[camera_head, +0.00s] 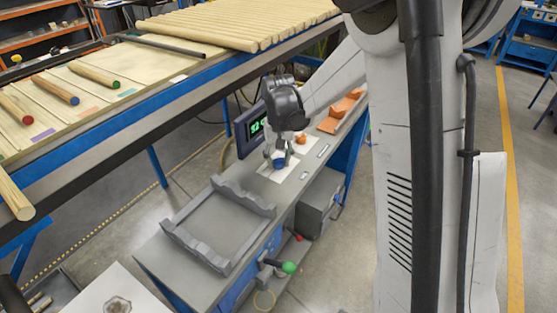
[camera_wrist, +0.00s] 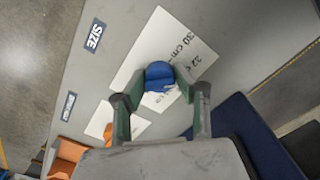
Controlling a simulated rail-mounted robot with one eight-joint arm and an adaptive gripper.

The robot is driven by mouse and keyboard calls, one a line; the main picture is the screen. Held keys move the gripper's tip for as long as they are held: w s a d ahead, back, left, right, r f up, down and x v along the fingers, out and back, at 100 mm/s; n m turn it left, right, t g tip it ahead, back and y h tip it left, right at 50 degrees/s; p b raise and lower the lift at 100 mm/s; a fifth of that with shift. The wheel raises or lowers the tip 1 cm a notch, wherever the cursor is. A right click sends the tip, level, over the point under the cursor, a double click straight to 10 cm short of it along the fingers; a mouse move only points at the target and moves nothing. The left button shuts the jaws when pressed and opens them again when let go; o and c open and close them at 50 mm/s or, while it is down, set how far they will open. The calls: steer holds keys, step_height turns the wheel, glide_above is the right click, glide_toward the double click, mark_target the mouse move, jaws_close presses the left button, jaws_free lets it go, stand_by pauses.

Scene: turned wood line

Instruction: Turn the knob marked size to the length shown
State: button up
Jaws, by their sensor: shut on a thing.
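The blue knob (camera_wrist: 159,76) stands on a white plate (camera_wrist: 150,45) printed with "30 cm" and a partly covered mark that looks like "32 c". A blue label reading "SIZE" (camera_wrist: 94,36) lies beside the plate. My gripper (camera_wrist: 162,88) is shut on the knob, one finger on each side. In the head view my gripper (camera_head: 279,155) points down over the bench, with a bit of the blue knob (camera_head: 279,163) showing between its fingers. A dark display (camera_head: 250,128) behind it shows green digits, partly hidden by my gripper; I cannot read them surely.
A grey notched cradle (camera_head: 222,262) sits on the near bench. An orange knob (camera_head: 301,139) and orange pieces (camera_head: 340,110) lie beyond my gripper. A green-ended lever (camera_head: 289,267) sticks out at the bench front. A rack with wooden rods (camera_head: 230,30) runs behind.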

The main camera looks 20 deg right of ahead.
mark_target(279, 159)
steer(key=o, duration=1.1)
steer(key=shift+r, duration=0.15)
step_height(279, 159, up, 12)
steer(key=shift+f, duration=0.1)
steer(key=s+r+t, duration=0.2)
steer(key=s+r, duration=0.2)
steer(key=s, duration=0.3)
steer(key=s+r+t, duration=0.2)
steer(key=s+r, duration=0.1)
steer(key=s, duration=0.4)
steer(key=s+t, duration=0.1)
steer(key=s, duration=0.3)
steer(key=s+f+t, duration=0.1)
steer(key=s, duration=0.4)
steer(key=s+f+t, duration=0.1)
steer(key=s, duration=0.3)
steer(key=shift+s+f+n, duration=0.1)
steer(key=shift+s+n, duration=0.15)
steer(key=shift+n, duration=0.15)
